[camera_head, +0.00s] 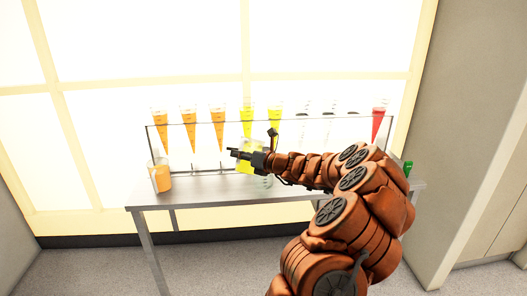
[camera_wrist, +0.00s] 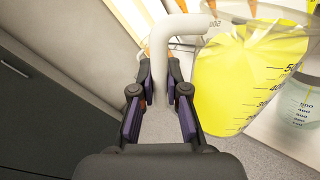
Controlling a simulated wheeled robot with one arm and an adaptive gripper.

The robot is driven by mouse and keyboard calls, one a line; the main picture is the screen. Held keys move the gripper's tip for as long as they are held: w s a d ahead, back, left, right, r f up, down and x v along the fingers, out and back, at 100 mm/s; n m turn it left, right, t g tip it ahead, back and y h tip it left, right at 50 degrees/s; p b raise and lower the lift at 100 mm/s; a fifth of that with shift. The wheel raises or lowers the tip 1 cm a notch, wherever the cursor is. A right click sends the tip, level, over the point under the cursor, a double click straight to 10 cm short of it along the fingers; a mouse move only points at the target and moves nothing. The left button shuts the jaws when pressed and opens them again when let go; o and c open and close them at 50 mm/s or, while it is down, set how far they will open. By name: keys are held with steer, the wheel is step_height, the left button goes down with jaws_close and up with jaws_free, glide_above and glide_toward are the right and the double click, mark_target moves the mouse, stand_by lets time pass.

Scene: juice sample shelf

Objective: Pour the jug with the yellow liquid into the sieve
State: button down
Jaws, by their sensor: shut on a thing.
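The jug with yellow liquid (camera_wrist: 238,80) is large at the right of the wrist view, with dark measuring marks and a pale handle (camera_wrist: 178,28). My gripper (camera_wrist: 160,82) is shut on this handle, one finger on each side. The jug looks tilted in the wrist view. In the head view the yellow jug (camera_head: 250,147) is partly hidden behind my gripper (camera_head: 236,153), in front of the clear rack. It appears held above the table. I cannot make out a sieve in either view.
A grey table (camera_head: 200,190) carries a clear rack (camera_head: 180,122) with several cones of orange, yellow, clear and red liquid. An orange jug (camera_head: 160,180) stands at the left end. A pale-liquid jug (camera_wrist: 303,105) is close to the yellow one. Something green (camera_head: 407,168) is at the right.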

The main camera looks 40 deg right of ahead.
steer(key=shift+d+r+p, duration=0.15)
steer(key=shift+r+p, duration=0.15)
steer(key=shift+p, duration=0.05)
steer(key=shift+w+d+r+m+p, duration=0.2)
steer(key=shift+m+p, duration=0.1)
steer(key=shift+p, duration=0.25)
steer(key=shift+w+d+r+m+p, duration=0.2)
steer(key=shift+d+m+p, duration=0.55)
steer(key=shift+p, duration=0.9)
steer(key=shift+w+d+r+m+g+y+p, duration=0.1)
steer(key=shift+d+r+m+g+y+p, duration=0.1)
steer(key=shift+m+p, duration=0.5)
steer(key=shift+w+d+r+m+g+y+p, duration=0.1)
steer(key=shift+d+m+p, duration=0.15)
steer(key=shift+p, duration=0.8)
stand_by(1.4)
steer(key=shift+w+d+m+p, duration=0.15)
steer(key=shift+m+p, duration=0.15)
steer(key=shift+p, duration=1.2)
